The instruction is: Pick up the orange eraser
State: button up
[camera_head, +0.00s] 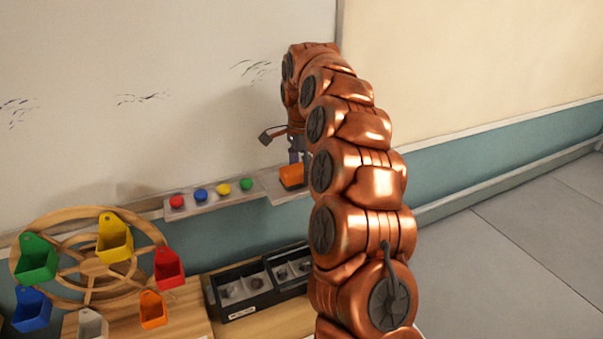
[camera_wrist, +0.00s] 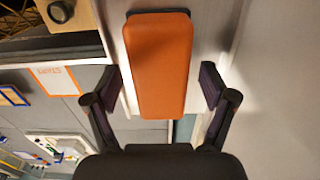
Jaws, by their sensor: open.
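The orange eraser (camera_head: 292,175) lies on the right part of the ledge below the whiteboard in the head view. In the wrist view the orange eraser (camera_wrist: 158,65) is a long block with a dark layer along its edge, reaching down between my fingers. My gripper (camera_wrist: 157,88) is open, with one finger on each side of the eraser and a visible gap on both sides. In the head view my gripper (camera_head: 283,145) is just above the eraser, partly hidden by my copper arm.
On the ledge (camera_head: 215,203) left of the eraser sit red (camera_head: 177,202), blue (camera_head: 201,195), yellow (camera_head: 224,189) and green (camera_head: 246,184) round pieces. Below stand a wooden wheel (camera_head: 75,219) with coloured bins and a black divided box (camera_head: 225,312). The whiteboard (camera_head: 190,130) rises close behind.

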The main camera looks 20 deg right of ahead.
aim_at(301, 167)
jog(key=c, duration=1.2)
jog(key=shift+r, duration=0.2)
jog(key=shift+c, duration=0.2)
jog(key=shift+w+r+b, duration=0.1)
jog(key=shift+r+b, duration=0.65)
jog(key=shift+r, duration=0.3)
jog(key=shift+r+b, duration=0.3)
jog(key=shift+r, duration=0.2)
jog(key=s+a+b, duration=0.2)
jog(key=s+b, duration=0.1)
jog(key=s, duration=0.4)
jog(key=s+a+r+b, duration=0.1)
jog(key=s+a+b, duration=0.2)
jog(key=s, duration=0.5)
jog(key=shift+s+r, duration=0.15)
jog(key=shift+r, duration=0.1)
jog(key=shift+a, duration=0.1)
